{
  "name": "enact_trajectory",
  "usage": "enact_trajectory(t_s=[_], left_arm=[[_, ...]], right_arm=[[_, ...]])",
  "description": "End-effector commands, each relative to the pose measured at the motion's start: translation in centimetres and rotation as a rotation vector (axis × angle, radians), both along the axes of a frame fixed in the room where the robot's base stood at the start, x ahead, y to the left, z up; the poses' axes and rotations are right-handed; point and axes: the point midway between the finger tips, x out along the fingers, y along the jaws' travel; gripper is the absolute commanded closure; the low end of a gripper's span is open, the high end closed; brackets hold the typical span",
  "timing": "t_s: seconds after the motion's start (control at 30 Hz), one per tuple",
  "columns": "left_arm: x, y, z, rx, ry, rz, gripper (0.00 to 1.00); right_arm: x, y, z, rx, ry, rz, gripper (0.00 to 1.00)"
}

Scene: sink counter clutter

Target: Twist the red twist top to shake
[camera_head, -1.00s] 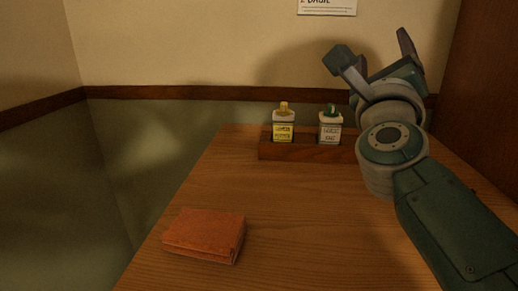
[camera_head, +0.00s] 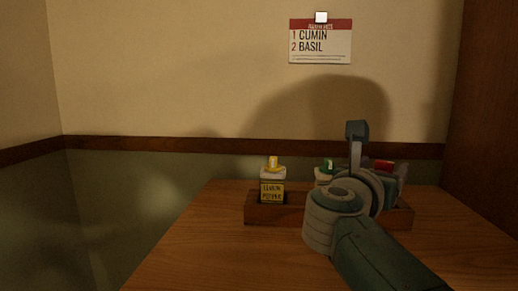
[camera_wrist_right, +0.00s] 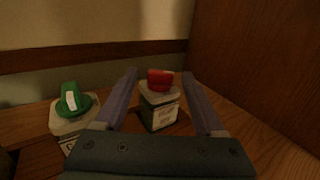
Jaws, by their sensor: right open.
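The red twist top (camera_wrist_right: 160,79) sits on a pale bottle with a dark label (camera_wrist_right: 162,115), upright between my open fingers in the right wrist view. In the head view, the red top (camera_head: 384,164) shows just beyond my right gripper (camera_head: 378,150), which hides most of its bottle. My right gripper (camera_wrist_right: 160,76) is open, with one finger on each side of the bottle and visible gaps between. My left gripper is not in view.
A wooden rack (camera_head: 250,215) holds the bottles. A yellow-topped bottle (camera_head: 272,185) stands at its left; a green-topped bottle (camera_wrist_right: 72,120) stands beside the red one. A wall card (camera_head: 320,45) reads 1 CUMIN, 2 BASIL. A brown panel (camera_head: 490,120) rises at right.

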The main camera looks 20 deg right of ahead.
Motion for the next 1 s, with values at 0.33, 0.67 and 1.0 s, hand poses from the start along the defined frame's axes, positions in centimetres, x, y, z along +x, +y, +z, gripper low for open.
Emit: enact_trajectory(t_s=[0.33, 0.67, 1.0], left_arm=[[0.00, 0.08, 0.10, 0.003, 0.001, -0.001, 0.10], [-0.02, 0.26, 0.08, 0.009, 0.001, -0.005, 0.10], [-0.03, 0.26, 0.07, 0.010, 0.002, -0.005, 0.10]], right_arm=[[-0.08, -0.13, -0.08, 0.000, 0.001, 0.001, 0.34], [-0.08, -0.13, -0.04, -0.001, 0.000, 0.000, 0.72], [-0.07, -0.14, -0.03, -0.001, 0.000, 0.000, 1.00]])
